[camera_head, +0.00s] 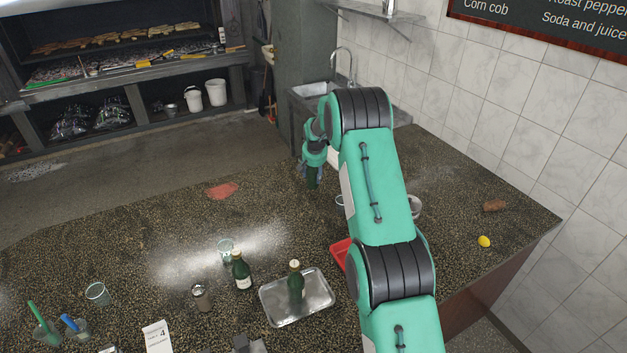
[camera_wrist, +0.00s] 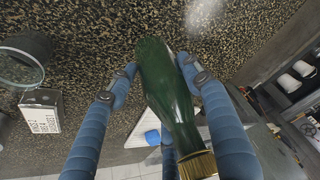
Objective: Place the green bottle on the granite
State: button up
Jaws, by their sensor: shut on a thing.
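My gripper (camera_wrist: 157,70) is shut on a green bottle (camera_wrist: 168,92) with a gold cap, its blue fingers on both sides of the glass. In the head view my gripper (camera_head: 313,170) is over the far part of the speckled dark granite counter (camera_head: 150,230), near the sink. The held bottle shows there only as a small dark green shape; whether its base touches the granite is unclear. A similar green bottle (camera_head: 242,272) stands on the granite, and another (camera_head: 295,284) stands on a metal tray (camera_head: 318,291).
A glass (camera_head: 225,249), a shaker (camera_head: 201,297) and another glass (camera_head: 97,293) stand on the near counter. A red tray (camera_head: 342,253) is partly behind my arm. A lemon (camera_head: 484,241) lies right. A reddish patch (camera_head: 222,190) lies near the far edge; granite around it is clear.

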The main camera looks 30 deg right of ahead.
aim_at(314, 178)
jog(key=shift+w+r, duration=0.1)
jog(key=shift+f, duration=1.7)
jog(key=shift+c, duration=0.2)
jog(key=shift+f, duration=0.1)
jog(key=o, duration=1.6)
jog(key=shift+f, duration=0.1)
jog(key=shift+o, duration=0.2)
jog(key=shift+r, duration=0.25)
jog(key=v, duration=1.1)
jog(key=shift+s+r, duration=0.3)
jog(key=shift+a+r, duration=0.1)
jog(key=shift+r, duration=0.05)
